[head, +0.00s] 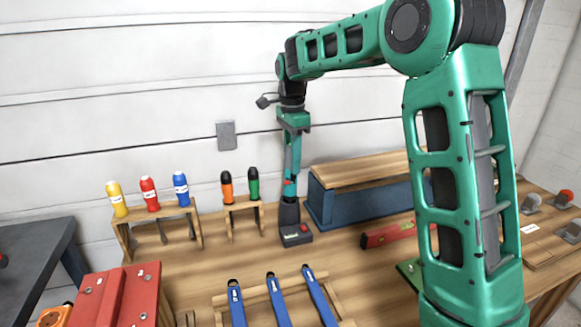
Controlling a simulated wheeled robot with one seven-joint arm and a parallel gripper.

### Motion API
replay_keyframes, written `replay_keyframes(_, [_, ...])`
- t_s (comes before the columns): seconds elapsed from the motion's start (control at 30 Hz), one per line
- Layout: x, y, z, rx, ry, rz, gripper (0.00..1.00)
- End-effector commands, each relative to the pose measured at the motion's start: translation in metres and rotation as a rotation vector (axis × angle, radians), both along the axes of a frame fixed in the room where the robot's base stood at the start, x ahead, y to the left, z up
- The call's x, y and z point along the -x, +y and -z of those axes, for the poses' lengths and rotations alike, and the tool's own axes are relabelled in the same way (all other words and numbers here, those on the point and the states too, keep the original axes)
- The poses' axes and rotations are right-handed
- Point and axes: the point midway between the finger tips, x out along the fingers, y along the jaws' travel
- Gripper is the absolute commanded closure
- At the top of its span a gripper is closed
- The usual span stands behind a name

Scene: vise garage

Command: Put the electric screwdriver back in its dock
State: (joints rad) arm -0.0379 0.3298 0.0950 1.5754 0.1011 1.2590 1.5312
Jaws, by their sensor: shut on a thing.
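My gripper (292,121) points down at the back of the workbench, near the white wall. It is shut on the upper part of the electric screwdriver (290,165), a slim grey-green tool with a small red mark low on its body. The screwdriver is upright or nearly so. Its lower end meets the dark dock (296,237), a raised holder on a small block with a red patch. The screwdriver's tip is hidden there. I cannot tell how deep it sits in the dock.
A rack with orange and green screwdrivers (240,188) stands just left of the dock. Another rack (150,195) holds yellow, red and blue ones. A blue box with a wooden top (350,200) stands close on the right. Blue-handled tools (277,300) lie in front, and a red level (388,235) lies right.

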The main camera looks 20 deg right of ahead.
Motion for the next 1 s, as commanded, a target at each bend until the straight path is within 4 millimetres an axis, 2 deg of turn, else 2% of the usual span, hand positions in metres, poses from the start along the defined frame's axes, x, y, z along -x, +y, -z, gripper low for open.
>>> replay_keyframes(1.0, [0.0,0.0,-0.052,0.0,0.001,0.0,0.94])
